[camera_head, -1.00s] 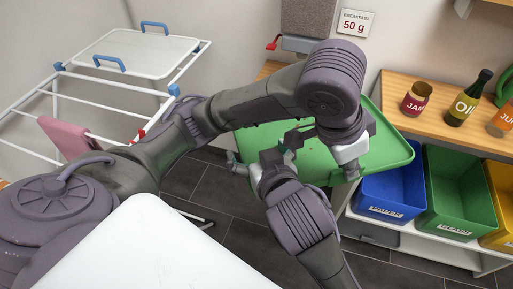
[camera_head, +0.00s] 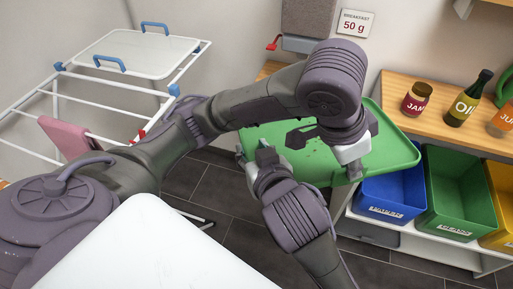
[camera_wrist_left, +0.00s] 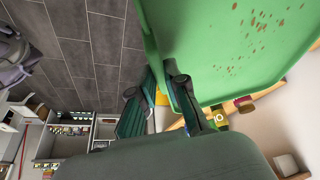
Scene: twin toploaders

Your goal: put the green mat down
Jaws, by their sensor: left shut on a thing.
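The green mat (camera_head: 395,150) looks like a flat tray with a raised rim. It is held in the air, beside the wooden shelf. Brown specks lie on its surface, clear in the left wrist view (camera_wrist_left: 225,50). My left gripper (camera_head: 352,168) is shut on the mat's rim; its fingers show at the edge in the wrist view (camera_wrist_left: 170,85). My left arm hides part of the mat. My right gripper (camera_head: 266,150) is in front of the mat's left part in the head view. Its fingers look close together, but I cannot tell whether they are shut or touching the mat.
Blue (camera_head: 388,196), green (camera_head: 460,200) and yellow bins stand under the wooden shelf (camera_head: 430,105). A jam jar (camera_head: 416,99) and an oil bottle (camera_head: 468,100) stand on it. A drying rack (camera_head: 90,85) with a pink cloth is at left. Grey floor (camera_head: 205,185) shows between.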

